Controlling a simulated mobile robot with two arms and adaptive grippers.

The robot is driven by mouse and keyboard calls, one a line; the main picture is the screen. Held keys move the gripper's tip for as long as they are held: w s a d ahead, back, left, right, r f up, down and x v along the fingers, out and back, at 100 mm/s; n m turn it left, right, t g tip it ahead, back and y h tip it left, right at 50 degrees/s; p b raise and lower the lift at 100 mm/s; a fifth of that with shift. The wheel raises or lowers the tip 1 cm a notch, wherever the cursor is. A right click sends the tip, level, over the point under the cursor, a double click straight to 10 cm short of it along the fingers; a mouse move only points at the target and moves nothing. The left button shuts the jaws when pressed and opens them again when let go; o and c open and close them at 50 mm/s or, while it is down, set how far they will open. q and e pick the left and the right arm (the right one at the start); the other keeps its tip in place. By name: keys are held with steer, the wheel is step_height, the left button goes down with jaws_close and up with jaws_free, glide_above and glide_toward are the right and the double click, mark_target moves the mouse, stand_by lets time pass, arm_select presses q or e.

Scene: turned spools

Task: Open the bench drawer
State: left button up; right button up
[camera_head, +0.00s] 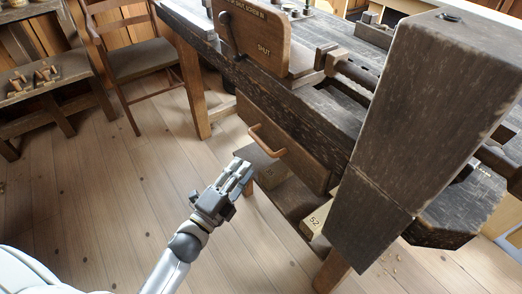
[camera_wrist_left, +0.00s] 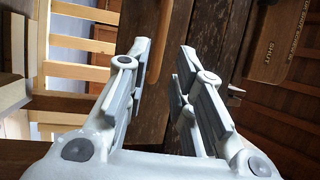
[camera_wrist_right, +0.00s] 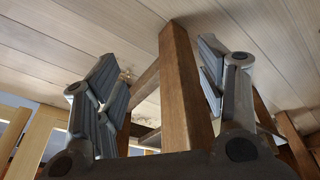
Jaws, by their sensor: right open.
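The bench drawer (camera_head: 308,155) shows as a wooden front under the dark bench top, and I see no clear gap behind it. Its pale bar handle (camera_head: 265,142) is on the left part of the front. My left gripper (camera_head: 244,168) is below and left of the handle, apart from it and empty. In the left wrist view its fingers (camera_wrist_left: 160,52) are spread.
A board marked SHUT (camera_head: 255,38) stands on the bench top (camera_head: 335,115). A large dark block (camera_head: 425,120) fills the right. A shelf (camera_head: 285,195) below the drawer holds a block marked 52 (camera_head: 314,220). A chair (camera_head: 145,58) stands back left. The floor at left is clear.

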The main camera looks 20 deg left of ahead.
mark_target(261, 141)
arm_select(q)
steer(key=x, duration=1)
steer(key=shift+w+d, duration=0.1)
steer(key=shift+w, duration=0.15)
steer(key=shift+c, duration=0.5)
jaws_close()
